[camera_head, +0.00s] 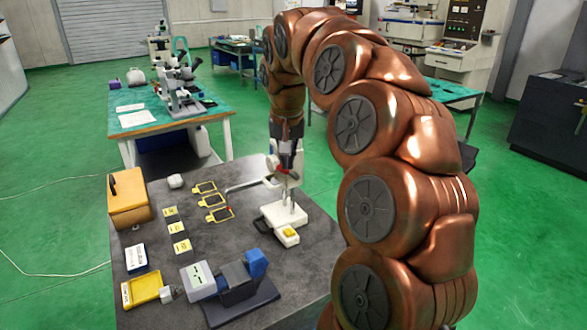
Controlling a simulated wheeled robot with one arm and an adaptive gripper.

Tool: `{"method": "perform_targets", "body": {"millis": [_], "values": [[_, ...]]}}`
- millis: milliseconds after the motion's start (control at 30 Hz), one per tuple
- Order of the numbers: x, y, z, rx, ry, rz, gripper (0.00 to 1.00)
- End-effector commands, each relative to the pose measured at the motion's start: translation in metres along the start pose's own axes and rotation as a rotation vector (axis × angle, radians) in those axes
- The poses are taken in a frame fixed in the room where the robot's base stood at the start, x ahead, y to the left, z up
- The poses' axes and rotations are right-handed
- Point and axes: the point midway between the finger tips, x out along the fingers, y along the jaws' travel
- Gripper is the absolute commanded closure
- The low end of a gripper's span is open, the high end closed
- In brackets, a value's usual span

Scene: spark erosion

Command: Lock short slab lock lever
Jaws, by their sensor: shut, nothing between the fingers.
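My gripper (286,168) hangs at the end of my copper-coloured arm over the back right of the dark grey table (310,268). It is shut with nothing in it. It is small in the picture and overlaps a white part of a device with a red detail. Below it is a white device base (270,217) with thin upright pins and a yellow-topped block (289,234). A dark fixture (237,284) with a blue block (257,262) stands at the table's front. I cannot make out which part is the short slab lock lever.
A microscope (178,92) stands on a table behind. My arm hides the right side.

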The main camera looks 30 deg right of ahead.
Motion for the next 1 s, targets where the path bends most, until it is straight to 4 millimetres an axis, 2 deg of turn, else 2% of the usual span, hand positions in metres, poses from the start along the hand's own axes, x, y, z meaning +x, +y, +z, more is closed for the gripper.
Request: {"method": "perform_targets", "body": {"millis": [733,1000], "values": [[0.012,-0.011,0.01,0.0,0.0,0.0,1.0],[0.003,-0.011,0.007,0.001,0.001,0.0,1.0]]}}
